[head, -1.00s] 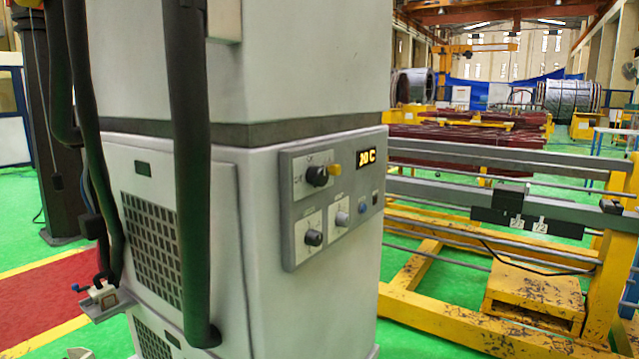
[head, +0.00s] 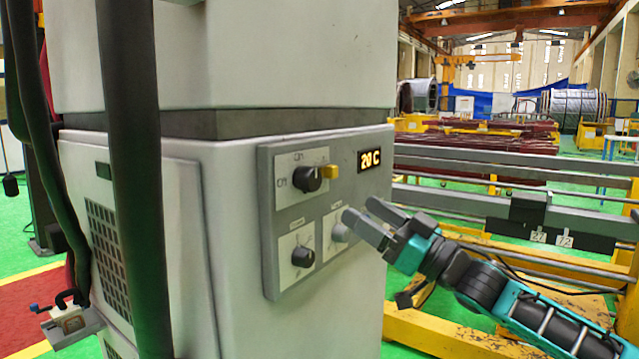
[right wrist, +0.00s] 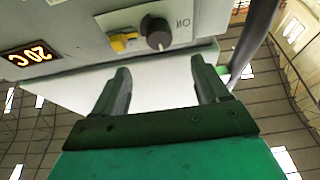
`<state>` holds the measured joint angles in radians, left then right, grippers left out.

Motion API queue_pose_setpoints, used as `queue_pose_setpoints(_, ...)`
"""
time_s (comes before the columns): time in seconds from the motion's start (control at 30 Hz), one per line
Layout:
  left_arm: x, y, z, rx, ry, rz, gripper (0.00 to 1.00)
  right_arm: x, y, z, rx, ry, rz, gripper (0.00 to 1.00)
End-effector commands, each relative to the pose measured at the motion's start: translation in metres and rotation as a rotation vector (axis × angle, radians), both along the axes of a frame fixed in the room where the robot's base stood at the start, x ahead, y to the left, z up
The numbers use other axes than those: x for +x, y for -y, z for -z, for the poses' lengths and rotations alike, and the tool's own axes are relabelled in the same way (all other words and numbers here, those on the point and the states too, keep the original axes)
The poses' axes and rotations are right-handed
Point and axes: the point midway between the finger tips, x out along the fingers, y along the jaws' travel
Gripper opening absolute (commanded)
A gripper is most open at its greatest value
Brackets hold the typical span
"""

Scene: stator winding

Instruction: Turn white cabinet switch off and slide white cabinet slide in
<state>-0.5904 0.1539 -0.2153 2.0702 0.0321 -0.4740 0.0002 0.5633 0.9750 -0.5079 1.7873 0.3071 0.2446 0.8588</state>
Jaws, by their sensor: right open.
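The white cabinet (head: 228,215) stands close in front of me. Its grey control panel (head: 268,283) carries a black rotary switch (head: 306,178) at the upper left, with a yellow tab (head: 329,171) beside it. The switch (right wrist: 157,37) and yellow tab (right wrist: 122,43) also show in the right wrist view, apart from the fingers. My right gripper (head: 361,211) is open and empty, in front of the panel's lower right, below and right of the switch. It hides part of the panel. Which part is the slide I cannot tell. My left gripper is out of view.
Two lower knobs (head: 303,256) and a lit display (head: 370,160) are on the panel. A dark hose (head: 135,170) hangs before the cabinet's left side. A bracket with a blue handle (head: 68,322) sits at lower left. A yellow frame (head: 440,335) stands right of the cabinet.

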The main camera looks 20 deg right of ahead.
Motion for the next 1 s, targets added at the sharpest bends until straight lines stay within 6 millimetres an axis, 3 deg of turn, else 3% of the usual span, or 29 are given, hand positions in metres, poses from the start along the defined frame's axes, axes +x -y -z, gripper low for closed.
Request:
queue_pose_setpoints(0.6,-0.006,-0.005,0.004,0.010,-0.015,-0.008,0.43,0.070,-0.055,-0.037,0.000,0.001,0.000,0.74)
queue_pose_setpoints(1.0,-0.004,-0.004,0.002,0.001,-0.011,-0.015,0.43,0.078,-0.061,-0.041,-0.001,0.000,0.000,0.74)
